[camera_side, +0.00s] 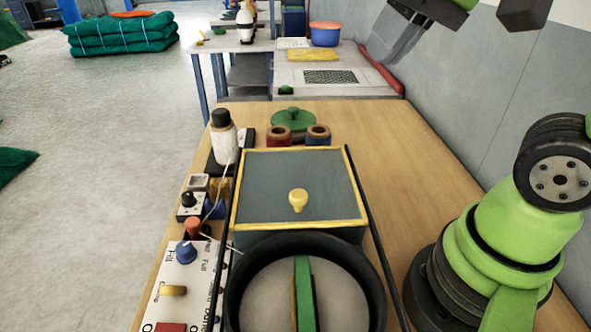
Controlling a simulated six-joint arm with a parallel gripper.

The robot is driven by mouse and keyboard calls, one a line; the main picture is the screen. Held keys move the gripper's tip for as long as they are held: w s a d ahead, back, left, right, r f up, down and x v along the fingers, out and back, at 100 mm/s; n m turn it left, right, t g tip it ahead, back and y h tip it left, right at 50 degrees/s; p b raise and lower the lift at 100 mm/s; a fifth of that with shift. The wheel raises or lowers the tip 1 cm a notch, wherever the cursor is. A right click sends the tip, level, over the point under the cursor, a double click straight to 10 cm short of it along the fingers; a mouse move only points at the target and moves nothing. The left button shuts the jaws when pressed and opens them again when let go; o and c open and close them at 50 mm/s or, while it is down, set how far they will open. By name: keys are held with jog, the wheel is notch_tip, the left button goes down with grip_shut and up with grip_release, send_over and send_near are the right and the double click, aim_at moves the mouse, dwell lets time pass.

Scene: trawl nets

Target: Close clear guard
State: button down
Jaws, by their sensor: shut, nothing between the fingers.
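The clear guard (264,181) is a see-through panel with a yellow frame and a yellow knob (298,200). It lies flat over a dark grey box in the middle of the wooden table, between two dark rails (363,208). I cannot tell from this view whether it is fully seated. My gripper (380,58) is at the top right, high up and well away from the guard. It is shut and empty, and part of it is cut off by the top edge.
A black round rim (376,291) with a green bar (305,292) stands in front of the box. A control panel (188,287) with knobs lies at left. Behind stand a green lidded pot (293,119) and small spools (318,134).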

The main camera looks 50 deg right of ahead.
jog(key=w+f+m+g, duration=0.1)
jog(key=w+f+g, duration=0.25)
jog(key=w, duration=0.65)
jog(key=m+g, duration=0.2)
jog(key=g, duration=0.2)
send_near(293, 187)
jog(key=x, duration=0.4)
jog(key=shift+w+d, duration=0.15)
jog(key=shift+w, duration=0.05)
jog(key=shift+s+a+f, duration=0.2)
jog(key=shift+s+a, duration=0.45)
jog(key=shift+s, duration=0.2)
jog(key=shift+s+a+f, duration=0.15)
jog(key=shift+s+a, duration=0.35)
jog(key=shift+s, duration=0.2)
jog(key=shift+a, duration=0.1)
jog(key=s+a, duration=1.4)
jog(key=shift+s+a, duration=0.25)
jog(key=shift+s, duration=0.1)
